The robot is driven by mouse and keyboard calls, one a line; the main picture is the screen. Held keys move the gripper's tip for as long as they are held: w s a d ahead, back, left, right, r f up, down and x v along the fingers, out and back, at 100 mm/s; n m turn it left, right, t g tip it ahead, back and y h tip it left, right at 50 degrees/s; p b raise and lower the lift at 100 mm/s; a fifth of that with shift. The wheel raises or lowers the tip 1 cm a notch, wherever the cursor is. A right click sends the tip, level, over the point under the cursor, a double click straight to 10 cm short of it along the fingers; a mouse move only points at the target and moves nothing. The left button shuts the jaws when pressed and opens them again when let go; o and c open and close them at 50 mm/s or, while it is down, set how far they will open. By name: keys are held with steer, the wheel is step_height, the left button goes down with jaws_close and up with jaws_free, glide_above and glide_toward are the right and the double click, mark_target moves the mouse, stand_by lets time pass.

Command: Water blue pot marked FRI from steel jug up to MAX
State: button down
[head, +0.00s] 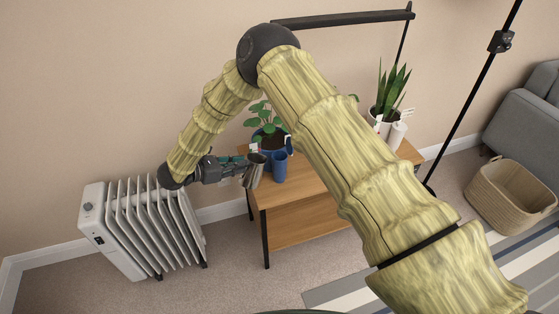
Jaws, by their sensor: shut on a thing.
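My gripper (238,168) is shut on the steel jug (253,173) at the left end of the wooden table. The jug leans a little, with its dark mouth up and to the right. A blue pot (266,146) with a round-leaved green plant stands just behind the jug, with a small white tag at its left rim. A blue cup-like vessel (279,168) stands in front of the pot, right of the jug. The FRI and MAX marks cannot be read at this size. I cannot see water or a stream, and cannot tell whether the jug touches the pot.
The wooden table (290,190) is partly hidden by my arm. A white pot (383,124) with a tall spiky plant and a white roll-like object (397,134) stand at its right end. A white radiator (140,230) stands left, a basket (511,195) and grey sofa (525,125) right.

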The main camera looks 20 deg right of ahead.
steer(key=shift+s+a+f+t+h+b, duration=0.2)
steer(key=shift+a+f+h+b, duration=0.45)
steer(key=shift+b, duration=0.55)
steer(key=shift+s+a+f+t+h+b, duration=0.15)
steer(key=shift+a+f+t+h+b, duration=0.2)
steer(key=shift+a+f+h+b, duration=0.55)
steer(key=shift+s+a+f+t+h+b, duration=0.15)
steer(key=shift+a+f+t+h+b, duration=0.3)
steer(key=shift+b, duration=1)
steer(key=shift+d, duration=0.25)
step_height(320, 180, up, 6)
steer(key=shift+f+p, duration=0.1)
steer(key=shift+p, duration=1.1)
